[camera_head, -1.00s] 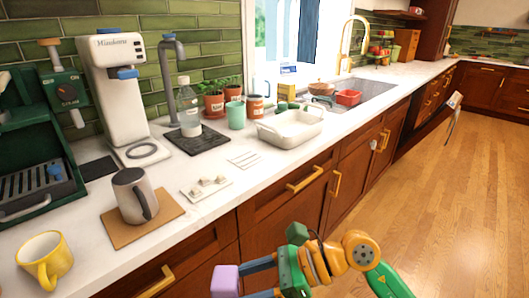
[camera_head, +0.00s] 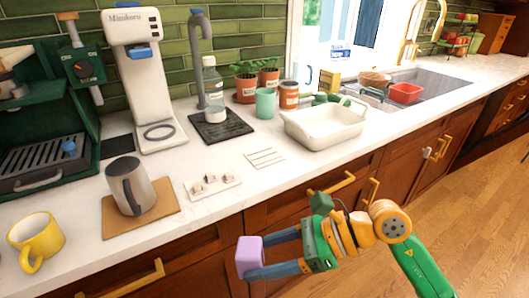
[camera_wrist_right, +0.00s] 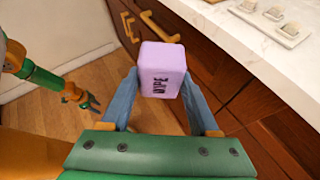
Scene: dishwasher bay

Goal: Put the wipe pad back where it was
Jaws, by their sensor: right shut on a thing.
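The wipe pad (camera_head: 249,257) is a lilac block. In the right wrist view the pad (camera_wrist_right: 162,70) shows the word WIPE on its face. My right gripper (camera_head: 258,256) is shut on it, with a blue finger on each side. It holds the pad in the air in front of the wooden drawers, below the counter's front edge. The right wrist view shows the same gripper (camera_wrist_right: 157,88). My left gripper (camera_wrist_right: 90,103) shows small at the left of that view, low over the floor; its jaws are too small to judge. It is outside the head view.
The white counter (camera_head: 225,217) holds a grey mug (camera_head: 129,187) on a brown board, a small white plate (camera_head: 212,186) with knobs, a lined patch (camera_head: 265,157) and a white dish (camera_head: 322,127). A yellow mug (camera_head: 37,240) stands at left. Drawer handles (camera_head: 331,188) stick out.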

